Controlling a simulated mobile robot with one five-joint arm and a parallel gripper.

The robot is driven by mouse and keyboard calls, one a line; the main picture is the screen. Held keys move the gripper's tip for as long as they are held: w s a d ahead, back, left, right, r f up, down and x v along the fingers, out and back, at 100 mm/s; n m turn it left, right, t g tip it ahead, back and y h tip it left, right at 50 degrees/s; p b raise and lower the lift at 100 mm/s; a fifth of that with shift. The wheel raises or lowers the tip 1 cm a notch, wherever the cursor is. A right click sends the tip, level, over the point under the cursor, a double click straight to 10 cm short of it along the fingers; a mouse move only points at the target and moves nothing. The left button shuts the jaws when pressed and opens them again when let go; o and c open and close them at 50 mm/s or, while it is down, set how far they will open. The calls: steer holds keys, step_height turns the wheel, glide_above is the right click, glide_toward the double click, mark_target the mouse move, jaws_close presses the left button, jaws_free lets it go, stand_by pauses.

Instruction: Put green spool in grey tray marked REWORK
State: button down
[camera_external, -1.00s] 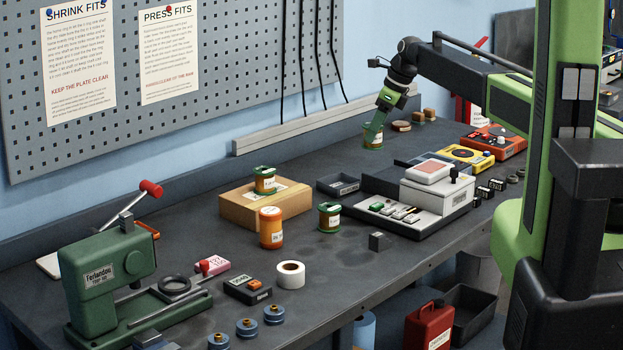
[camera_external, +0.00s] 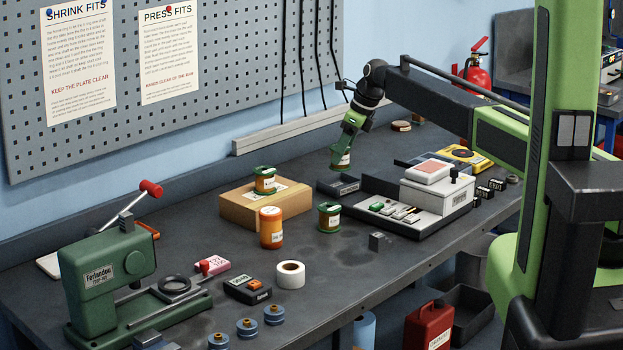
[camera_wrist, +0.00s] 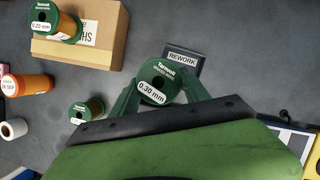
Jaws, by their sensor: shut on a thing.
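My gripper (camera_external: 345,150) is shut on a green spool (camera_external: 340,161) with a pale label. In the wrist view the held spool (camera_wrist: 159,82) reads 0.30 mm and sits between the green fingers (camera_wrist: 163,95). The dark grey tray (camera_external: 338,187) lies on the bench just below the held spool. Its REWORK label (camera_wrist: 183,56) shows in the wrist view, behind the spool, which hides part of the tray.
A second green spool (camera_external: 329,216) stands on the bench, and another (camera_external: 264,180) stands on a cardboard box (camera_external: 237,204). An orange jar (camera_external: 271,228) is in front of the box. A grey instrument (camera_external: 437,190) stands right of the tray.

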mark_target(343, 168)
steer(key=shift+f+b, duration=1.95)
steer(key=shift+f+b, duration=0.5)
steer(key=shift+b, duration=0.05)
steer(key=shift+f, duration=0.1)
steer(key=c, duration=0.5)
jaws_free()
